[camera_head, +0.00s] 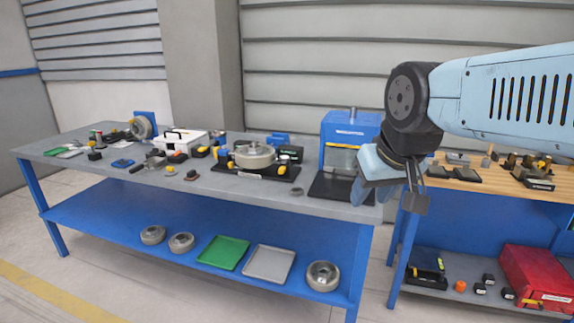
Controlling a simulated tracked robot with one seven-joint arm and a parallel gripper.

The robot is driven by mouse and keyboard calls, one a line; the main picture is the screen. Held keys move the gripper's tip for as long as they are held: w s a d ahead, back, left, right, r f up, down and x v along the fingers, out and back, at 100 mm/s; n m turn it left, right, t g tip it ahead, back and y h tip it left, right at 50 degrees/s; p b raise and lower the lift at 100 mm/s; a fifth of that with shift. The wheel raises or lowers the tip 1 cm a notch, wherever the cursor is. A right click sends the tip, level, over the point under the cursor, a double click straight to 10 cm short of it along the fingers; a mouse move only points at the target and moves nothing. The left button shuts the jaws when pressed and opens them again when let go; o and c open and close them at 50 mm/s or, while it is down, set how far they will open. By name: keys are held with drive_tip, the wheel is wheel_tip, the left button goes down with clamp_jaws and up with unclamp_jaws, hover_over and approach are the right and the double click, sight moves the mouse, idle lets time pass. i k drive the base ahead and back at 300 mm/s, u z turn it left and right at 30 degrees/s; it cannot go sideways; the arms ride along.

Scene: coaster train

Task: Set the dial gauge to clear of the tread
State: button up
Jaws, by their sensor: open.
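My gripper (388,194) hangs at the right of the picture, in front of the gap between the two benches. It is open, with nothing seen between its fingers. On the grey bench, a round metal wheel (254,158) lies flat on a black base plate (270,176), left of my gripper and farther back. Small dark and yellow parts stand close around this wheel. The dial gauge is too small to make out among them, so I cannot tell its position against the tread.
A blue press (350,132) stands behind and left of my gripper. A white toolbox (184,139) and small tools crowd the grey bench (222,196). Its lower shelf (120,214) holds wheels and trays. A wooden-topped bench (480,188) is at right, with a red case (540,275) below.

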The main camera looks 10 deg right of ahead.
sight(285, 164)
drive_tip(key=i, duration=0.85)
drive_tip(key=u, duration=0.05)
